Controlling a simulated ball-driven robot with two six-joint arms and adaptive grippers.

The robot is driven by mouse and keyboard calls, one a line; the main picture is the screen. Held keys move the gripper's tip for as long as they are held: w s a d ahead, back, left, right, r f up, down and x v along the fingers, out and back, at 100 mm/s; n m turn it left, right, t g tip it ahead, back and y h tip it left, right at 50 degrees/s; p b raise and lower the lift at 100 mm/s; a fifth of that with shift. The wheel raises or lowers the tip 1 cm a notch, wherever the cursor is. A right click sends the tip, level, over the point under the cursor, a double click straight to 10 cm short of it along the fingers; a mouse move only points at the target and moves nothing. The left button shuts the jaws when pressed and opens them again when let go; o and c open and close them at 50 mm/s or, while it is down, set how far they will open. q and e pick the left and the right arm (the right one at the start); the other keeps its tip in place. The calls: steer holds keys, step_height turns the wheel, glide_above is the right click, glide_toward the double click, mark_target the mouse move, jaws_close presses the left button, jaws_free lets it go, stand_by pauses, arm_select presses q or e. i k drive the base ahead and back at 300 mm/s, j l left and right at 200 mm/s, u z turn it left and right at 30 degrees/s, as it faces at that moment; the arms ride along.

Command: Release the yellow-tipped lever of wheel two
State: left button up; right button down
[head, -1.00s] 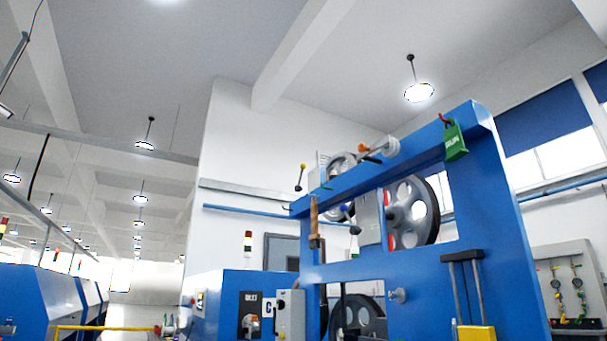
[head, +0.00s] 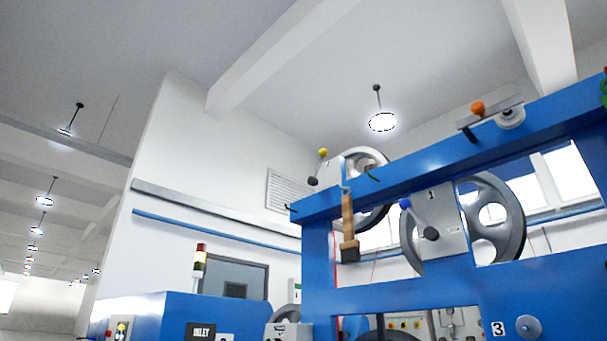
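A lever with a yellow tip (head: 322,153) stands at the upper left of the blue machine frame (head: 395,295), tilted slightly, with a dark lower end. Beside it is a pale wheel (head: 366,163), partly hidden by the frame's top beam. I cannot read a number two on any wheel. A blue-tipped lever (head: 405,203) slants across a grey plate (head: 450,218) marked 1, lower and to the right. An orange knob (head: 478,108) sits above the beam. Neither of my grippers is in view.
A wooden-handled brush (head: 348,222) hangs from the beam's left end. A large dark spoked wheel (head: 515,215) sits in the frame opening. A signal light (head: 199,262) stands on a blue cabinet (head: 150,315) at lower left. A green item is cut off at the right edge.

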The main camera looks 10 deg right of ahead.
mark_target(312, 181)
steer(key=i+j, duration=0.2)
steer(key=i+j+z, duration=0.1)
steer(key=i+j, duration=0.15)
steer(key=j, duration=0.2)
steer(key=i+j, duration=0.2)
steer(key=j, duration=0.15)
